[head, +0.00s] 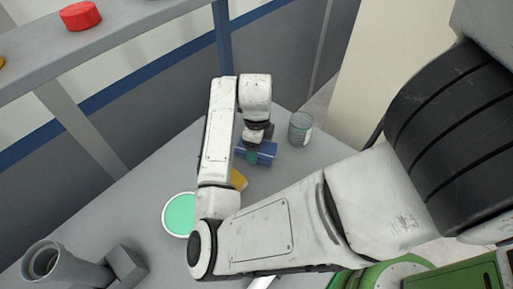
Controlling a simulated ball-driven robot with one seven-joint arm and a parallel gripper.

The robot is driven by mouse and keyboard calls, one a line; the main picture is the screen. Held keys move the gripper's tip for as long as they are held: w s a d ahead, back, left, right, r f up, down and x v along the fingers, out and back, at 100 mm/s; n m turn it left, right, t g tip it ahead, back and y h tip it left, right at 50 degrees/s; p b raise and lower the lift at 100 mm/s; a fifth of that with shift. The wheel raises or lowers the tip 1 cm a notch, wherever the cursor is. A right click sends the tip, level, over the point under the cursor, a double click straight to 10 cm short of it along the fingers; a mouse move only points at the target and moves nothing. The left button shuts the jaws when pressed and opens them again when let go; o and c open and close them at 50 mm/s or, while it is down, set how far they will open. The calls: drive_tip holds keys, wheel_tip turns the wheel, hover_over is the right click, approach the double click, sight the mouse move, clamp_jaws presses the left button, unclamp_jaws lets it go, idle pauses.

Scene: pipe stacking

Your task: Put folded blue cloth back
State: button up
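The blue item, which looks like the folded blue cloth (268,153), is at the far part of the grey table, just under my gripper. My gripper (254,148) points down at it, at the end of my white arm. The fingertips are small and partly hidden against the blue item, so I cannot tell whether they are closed on it or only beside it. I also cannot tell whether the cloth rests on the table or is raised.
A grey-green can (300,128) stands right of the cloth. A yellow item (239,179) is partly behind my arm. A round green-topped container (180,214) and a grey pipe piece (65,268) are nearer. A red piece (80,16) sits on the upper ledge (130,22).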

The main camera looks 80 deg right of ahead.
drive_tip(key=shift+f, duration=0.9)
drive_tip(key=shift+f, duration=0.2)
drive_tip(key=o, duration=0.9)
drive_tip(key=shift+o, duration=0.2)
wheel_tip(320, 180, up, 12)
drive_tip(key=shift+r, duration=0.25)
